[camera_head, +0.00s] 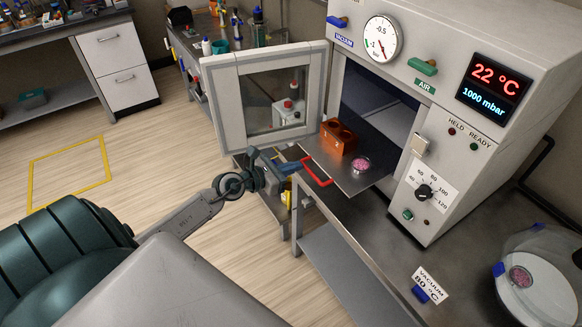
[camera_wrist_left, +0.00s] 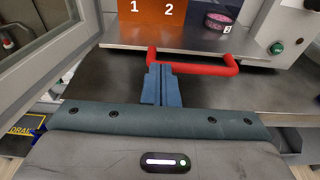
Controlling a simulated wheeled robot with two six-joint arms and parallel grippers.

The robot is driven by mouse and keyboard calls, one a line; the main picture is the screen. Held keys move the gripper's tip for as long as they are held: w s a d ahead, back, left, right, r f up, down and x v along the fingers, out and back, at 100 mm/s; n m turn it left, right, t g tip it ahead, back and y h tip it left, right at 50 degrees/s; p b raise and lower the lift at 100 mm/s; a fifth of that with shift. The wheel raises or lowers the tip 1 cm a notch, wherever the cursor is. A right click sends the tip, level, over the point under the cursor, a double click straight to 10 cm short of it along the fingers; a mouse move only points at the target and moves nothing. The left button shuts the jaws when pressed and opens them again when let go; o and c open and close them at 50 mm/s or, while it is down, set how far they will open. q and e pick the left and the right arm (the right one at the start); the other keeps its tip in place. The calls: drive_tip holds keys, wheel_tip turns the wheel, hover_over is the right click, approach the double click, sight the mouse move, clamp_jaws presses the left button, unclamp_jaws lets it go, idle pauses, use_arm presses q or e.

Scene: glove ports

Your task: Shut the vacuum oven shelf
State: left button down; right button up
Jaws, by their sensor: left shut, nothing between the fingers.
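The vacuum oven (camera_head: 465,110) stands on a metal bench with its glass-paned door (camera_head: 262,95) swung open to the left. Its shelf (camera_head: 350,180) is pulled out of the chamber and has a red handle (camera_head: 317,172) on its front edge. The shelf carries an orange block (camera_head: 338,136) with holes and a small dish of pink material (camera_head: 361,164). My left gripper (camera_head: 293,167) is shut and empty at the handle. In the left wrist view its blue fingertips (camera_wrist_left: 162,82) lie at the left part of the red handle (camera_wrist_left: 195,68); contact is unclear. My right gripper is not in view.
The open door stands close to the left of the shelf and my left gripper. A vacuum label (camera_head: 430,282) and a clear round vessel (camera_head: 540,275) are on the bench at right. Other benches with bottles stand behind. The floor at left is clear.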

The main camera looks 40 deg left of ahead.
sight(327, 152)
use_arm(q)
drive_tip(key=x, duration=0.2)
drive_tip(key=r+x, duration=0.1)
drive_tip(key=x, duration=0.2)
drive_tip(key=r+p+x, duration=0.1)
drive_tip(key=x, duration=0.2)
drive_tip(key=shift+w+d, duration=0.1)
drive_tip(key=shift+w, duration=0.05)
drive_tip(key=x, duration=0.3)
drive_tip(key=r+b+x, duration=0.1)
drive_tip(key=x, duration=0.7)
drive_tip(key=shift+w+d+r, duration=0.15)
drive_tip(key=shift+w+r, duration=0.2)
drive_tip(key=shift+w+d+r+b, duration=0.1)
drive_tip(key=shift+w+d+b, duration=0.05)
drive_tip(key=shift+w+b, duration=0.2)
drive_tip(key=shift+r, duration=0.15)
drive_tip(key=shift+r, duration=0.15)
